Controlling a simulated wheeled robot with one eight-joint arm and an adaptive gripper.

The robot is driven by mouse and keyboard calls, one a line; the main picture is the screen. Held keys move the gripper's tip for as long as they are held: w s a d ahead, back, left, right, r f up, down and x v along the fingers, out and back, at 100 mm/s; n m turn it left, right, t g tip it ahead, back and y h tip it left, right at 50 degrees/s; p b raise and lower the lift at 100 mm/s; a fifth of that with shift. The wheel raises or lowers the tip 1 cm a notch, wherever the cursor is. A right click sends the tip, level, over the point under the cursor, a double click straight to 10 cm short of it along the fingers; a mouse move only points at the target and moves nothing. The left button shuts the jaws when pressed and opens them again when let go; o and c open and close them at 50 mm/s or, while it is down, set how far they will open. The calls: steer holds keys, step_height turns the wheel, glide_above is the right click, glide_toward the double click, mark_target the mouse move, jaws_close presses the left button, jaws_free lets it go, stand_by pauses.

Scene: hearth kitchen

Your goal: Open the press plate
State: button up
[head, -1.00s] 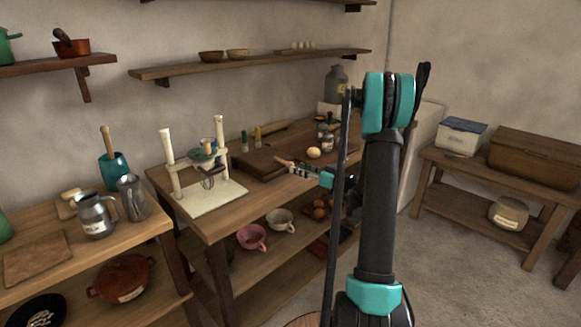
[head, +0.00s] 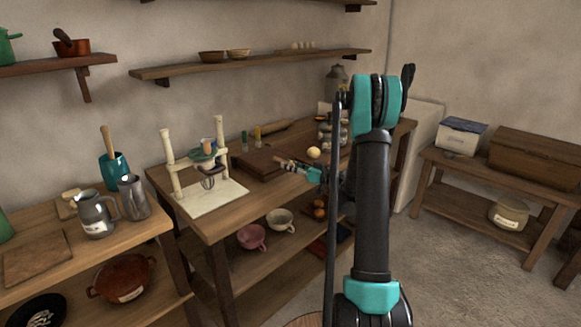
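A dark brown, flat wooden piece (head: 258,163), which looks like the press, lies on the middle workbench, right of the cream stand. Its upper plate appears to lie flat, but the hinge and any handle are too small to make out. My gripper (head: 283,162) is at the right edge of this piece, pointing left, low over the bench. Whether it touches the wood cannot be told. Its fingers are tiny here, and whether they are open or shut does not show.
A cream stand with a whisk (head: 209,180) stands left of the press. A pale round item (head: 313,153) and jars sit behind my gripper. A rolling pin (head: 278,127) lies at the back. Cups (head: 280,220) stand on the shelf below. The bench front is clear.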

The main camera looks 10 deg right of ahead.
jaws_close()
steer(key=shift+r, duration=0.1)
